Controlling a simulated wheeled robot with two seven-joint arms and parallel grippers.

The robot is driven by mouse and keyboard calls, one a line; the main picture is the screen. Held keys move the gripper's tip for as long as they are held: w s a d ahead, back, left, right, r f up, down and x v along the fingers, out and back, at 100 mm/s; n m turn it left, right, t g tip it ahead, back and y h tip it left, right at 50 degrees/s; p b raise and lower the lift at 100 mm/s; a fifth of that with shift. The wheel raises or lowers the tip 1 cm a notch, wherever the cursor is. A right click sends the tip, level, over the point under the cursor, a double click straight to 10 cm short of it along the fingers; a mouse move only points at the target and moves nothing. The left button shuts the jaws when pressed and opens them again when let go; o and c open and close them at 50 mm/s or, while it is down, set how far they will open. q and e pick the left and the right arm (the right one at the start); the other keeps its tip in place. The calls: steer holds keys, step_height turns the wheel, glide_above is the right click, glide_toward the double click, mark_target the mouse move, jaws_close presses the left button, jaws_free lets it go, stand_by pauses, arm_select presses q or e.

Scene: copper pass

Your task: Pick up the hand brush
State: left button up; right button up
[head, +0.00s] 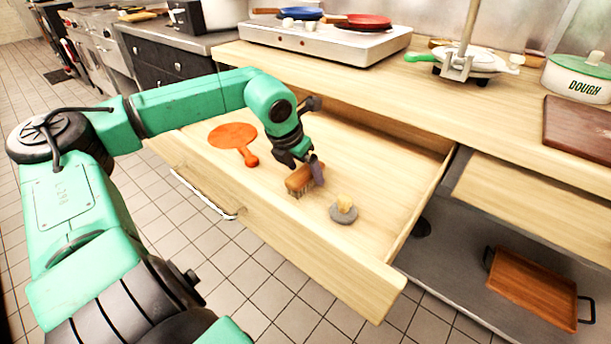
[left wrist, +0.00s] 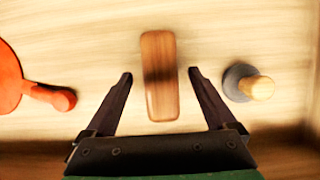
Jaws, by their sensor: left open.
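The hand brush (head: 299,181) has a brown wooden back and bristles below. It lies in the open wooden drawer (head: 375,268). My left gripper (head: 305,170) is open, right above the brush in the head view and partly covering it. In the left wrist view the brush (left wrist: 160,75) lies lengthwise between the two fingers of the left gripper (left wrist: 160,75), with a gap on each side. The fingers do not touch it there. My right gripper is not in view.
In the drawer, an orange paddle (head: 233,136) lies left of the brush and a grey disc with a pale knob (head: 343,211) lies to its right. The drawer's front and side walls stand around them. The counter (head: 400,92) overhangs the drawer's back. A wooden tray (head: 535,289) sits lower right.

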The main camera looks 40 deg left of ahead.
mark_target(305, 170)
arm_select(q)
steer(key=shift+x, duration=0.8)
steer(key=shift+r, duration=0.1)
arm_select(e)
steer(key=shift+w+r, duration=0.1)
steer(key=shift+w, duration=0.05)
arm_select(q)
steer(key=shift+f+b, duration=0.25)
steer(key=shift+b, duration=0.2)
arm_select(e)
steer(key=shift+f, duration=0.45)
arm_select(q)
jaws_close()
steer(key=shift+r, duration=0.15)
step_height(305, 170, up, 20)
steer(key=p, duration=0.4)
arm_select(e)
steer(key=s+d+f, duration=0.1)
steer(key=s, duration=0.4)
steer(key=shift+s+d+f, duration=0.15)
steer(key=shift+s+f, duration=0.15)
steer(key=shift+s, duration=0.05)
arm_select(q)
steer(key=shift+r, duration=0.1)
